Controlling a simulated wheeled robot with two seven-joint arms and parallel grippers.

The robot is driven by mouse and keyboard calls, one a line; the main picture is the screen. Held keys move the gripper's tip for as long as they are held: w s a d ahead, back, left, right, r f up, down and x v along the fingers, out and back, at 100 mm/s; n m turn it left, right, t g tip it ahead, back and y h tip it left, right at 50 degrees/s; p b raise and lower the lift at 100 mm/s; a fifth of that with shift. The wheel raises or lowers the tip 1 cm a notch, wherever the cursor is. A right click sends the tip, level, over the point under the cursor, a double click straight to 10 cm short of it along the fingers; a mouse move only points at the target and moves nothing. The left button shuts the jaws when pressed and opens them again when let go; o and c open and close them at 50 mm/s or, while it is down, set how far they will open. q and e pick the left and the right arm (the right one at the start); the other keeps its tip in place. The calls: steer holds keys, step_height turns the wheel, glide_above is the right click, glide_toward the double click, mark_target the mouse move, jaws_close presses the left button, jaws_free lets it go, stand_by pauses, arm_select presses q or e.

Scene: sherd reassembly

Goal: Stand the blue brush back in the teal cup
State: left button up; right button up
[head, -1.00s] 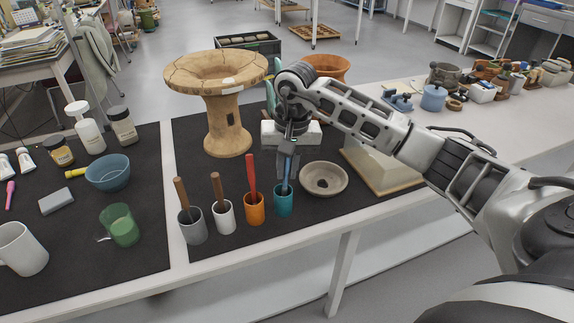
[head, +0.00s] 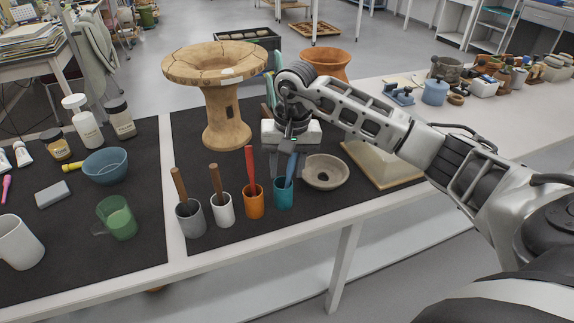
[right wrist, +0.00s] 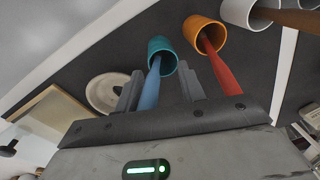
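The blue brush (head: 291,169) stands in the teal cup (head: 284,193), leaning a little to the right with its handle up. In the right wrist view the brush (right wrist: 151,86) runs into the mouth of the teal cup (right wrist: 162,52). My right gripper (head: 291,142) is just behind and above the cup. In the right wrist view its two fingers (right wrist: 160,88) are spread, with the brush between them and gaps at its sides. My left gripper is not in view.
Left of the teal cup stand an orange cup (head: 254,205) with a red brush, a white cup (head: 223,211) and a grey cup (head: 190,219). A tall cracked vessel (head: 226,115) stands behind.

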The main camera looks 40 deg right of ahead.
step_height(320, 180, up, 16)
steer(key=shift+s+d, duration=0.45)
stand_by(0.7)
